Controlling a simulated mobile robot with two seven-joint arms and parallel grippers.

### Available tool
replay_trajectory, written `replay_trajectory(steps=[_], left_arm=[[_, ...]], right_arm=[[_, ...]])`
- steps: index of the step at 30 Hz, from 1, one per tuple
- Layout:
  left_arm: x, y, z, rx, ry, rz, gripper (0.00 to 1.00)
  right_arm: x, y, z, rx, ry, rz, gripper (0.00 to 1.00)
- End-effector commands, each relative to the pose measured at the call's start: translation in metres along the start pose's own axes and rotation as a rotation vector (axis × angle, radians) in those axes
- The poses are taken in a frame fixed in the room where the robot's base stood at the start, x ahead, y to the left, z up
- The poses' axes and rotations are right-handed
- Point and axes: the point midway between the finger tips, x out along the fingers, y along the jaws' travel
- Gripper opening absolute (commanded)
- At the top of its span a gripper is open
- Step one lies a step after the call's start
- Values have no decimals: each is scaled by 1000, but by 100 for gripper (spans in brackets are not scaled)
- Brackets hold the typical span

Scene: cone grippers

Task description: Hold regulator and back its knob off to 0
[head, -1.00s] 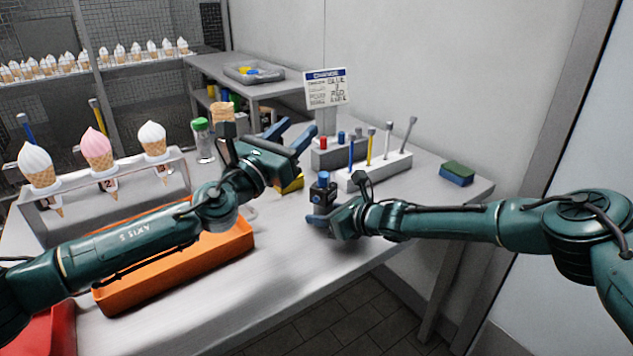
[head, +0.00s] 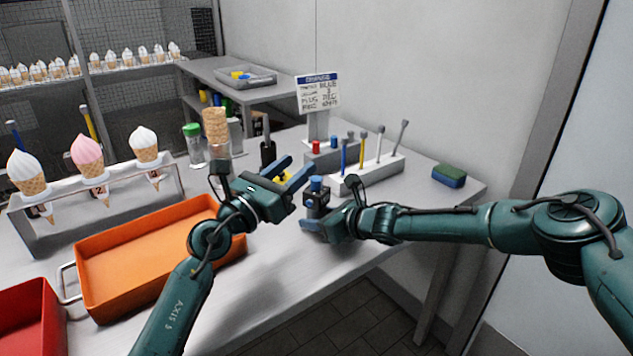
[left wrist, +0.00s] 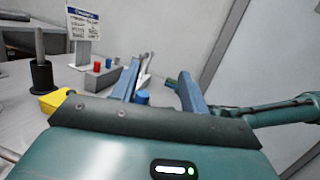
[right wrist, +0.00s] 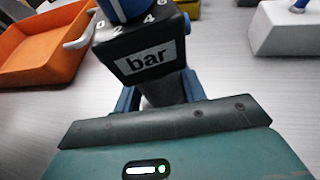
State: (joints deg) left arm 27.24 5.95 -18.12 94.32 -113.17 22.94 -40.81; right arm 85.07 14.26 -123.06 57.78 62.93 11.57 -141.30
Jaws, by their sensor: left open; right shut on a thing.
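The regulator is a dark block (head: 316,201) with a blue knob (head: 315,185) on top, upright at the table's middle right. In the right wrist view its body (right wrist: 145,60) shows a "bar" label and the digits 0, 2, 4 around the blue knob (right wrist: 122,8). My right gripper (head: 312,226) is shut on the regulator's lower part. My left gripper (head: 300,178) is open and empty, just left of the knob in the head view. In the left wrist view the knob top (left wrist: 142,97) shows between the spread blue fingers, beyond them.
An orange tray (head: 160,287) and a red tray (head: 25,318) lie at left. A cone rack (head: 100,205) stands behind them. A tool block (head: 368,175), a sign (head: 318,95), a sponge (head: 448,175) and a dark-based post (head: 267,152) stand near the back. The front right tabletop is clear.

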Motion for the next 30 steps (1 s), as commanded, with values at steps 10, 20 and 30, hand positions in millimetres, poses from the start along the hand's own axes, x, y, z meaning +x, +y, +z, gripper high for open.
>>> replay_trajectory(steps=[10, 20, 30], left_arm=[[-49, 6, -56, 87, 214, 66, 44], [-6, 10, -66, 91, 222, 69, 44], [50, 14, -79, 92, 222, 68, 44]], right_arm=[[0, 1, -1, 0, 1, 1, 12], [0, 1, -1, 0, 1, 1, 12], [0, 1, 0, 0, 1, 1, 12]])
